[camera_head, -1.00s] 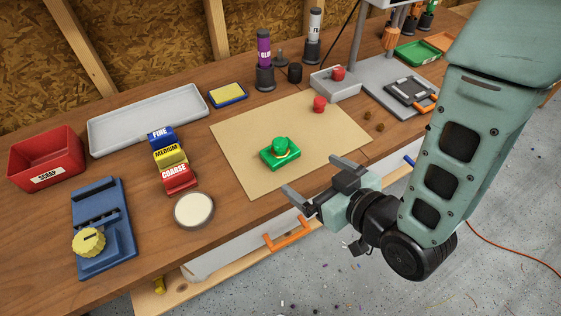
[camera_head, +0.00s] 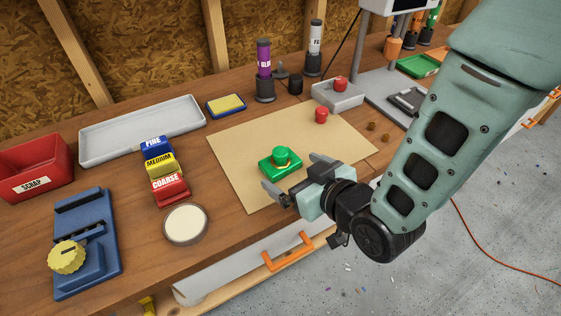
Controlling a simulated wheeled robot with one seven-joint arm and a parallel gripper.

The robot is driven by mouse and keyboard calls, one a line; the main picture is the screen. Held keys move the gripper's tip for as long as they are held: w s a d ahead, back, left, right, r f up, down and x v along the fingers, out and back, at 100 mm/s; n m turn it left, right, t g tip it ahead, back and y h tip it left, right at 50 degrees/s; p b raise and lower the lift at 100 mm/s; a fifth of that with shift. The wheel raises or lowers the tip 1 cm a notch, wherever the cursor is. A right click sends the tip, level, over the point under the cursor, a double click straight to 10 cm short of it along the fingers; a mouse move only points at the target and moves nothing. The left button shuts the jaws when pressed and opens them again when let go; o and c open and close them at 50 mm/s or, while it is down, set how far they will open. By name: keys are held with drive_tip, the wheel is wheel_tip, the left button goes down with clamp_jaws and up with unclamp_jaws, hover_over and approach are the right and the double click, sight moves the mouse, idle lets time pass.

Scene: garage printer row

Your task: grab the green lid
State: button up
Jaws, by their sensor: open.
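The green lid (camera_head: 281,155) is a rounded knob-like piece sitting on a green square base (camera_head: 268,168). Both are on the tan sheet (camera_head: 236,139) on the wooden bench. My gripper (camera_head: 292,174) is open, with one finger on each side of a gap that faces the green piece. It is just in front and to the right of the green base, over the sheet's front edge. Nothing is between the fingers. I cannot tell whether a finger touches the base.
A red piece (camera_head: 321,116) lies on the sheet's far part, and a grey box (camera_head: 339,97) holds another. Blue, yellow and red blocks (camera_head: 161,165) and a round cream-topped tin (camera_head: 186,224) stand left. An orange drawer handle (camera_head: 287,251) juts out below the bench edge.

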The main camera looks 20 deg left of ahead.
sight(284, 163)
drive_tip(key=p+x, duration=0.1)
drive_tip(key=x, duration=0.4)
drive_tip(key=shift+w+d+p, duration=0.1)
drive_tip(key=shift+w+p, duration=0.25)
drive_tip(key=shift+c, duration=0.4)
drive_tip(key=c, duration=1)
drive_tip(key=shift+r, duration=0.1)
